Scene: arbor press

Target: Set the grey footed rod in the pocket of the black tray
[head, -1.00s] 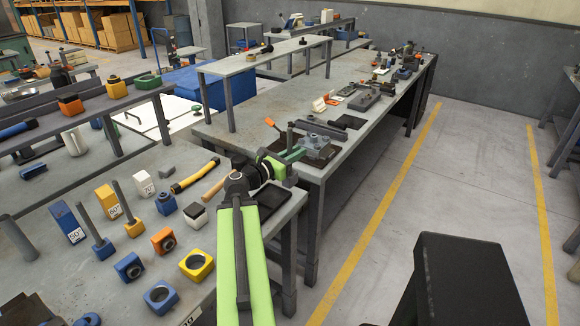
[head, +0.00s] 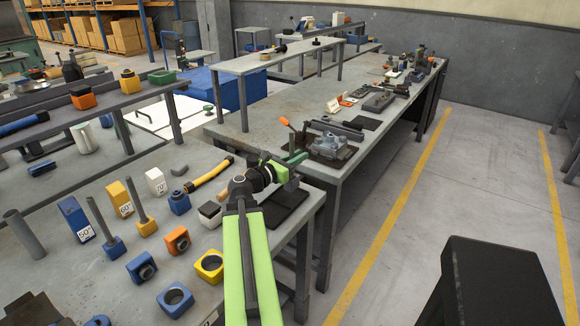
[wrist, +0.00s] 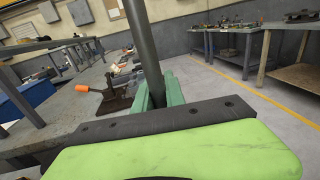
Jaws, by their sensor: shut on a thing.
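The grey rod (wrist: 143,50) stands up between the green jaws of my gripper (wrist: 158,95) in the wrist view. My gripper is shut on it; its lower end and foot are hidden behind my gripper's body. The black tray (head: 289,212) lies at that bench's right corner, just below my gripper in the picture and partly hidden by my arm. I cannot make out its pocket.
Several blue, yellow, orange and white blocks, such as a yellow ring block (head: 209,266), stand left of my arm. A press-like device (head: 332,147) with an orange-tipped lever is on the bench beyond.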

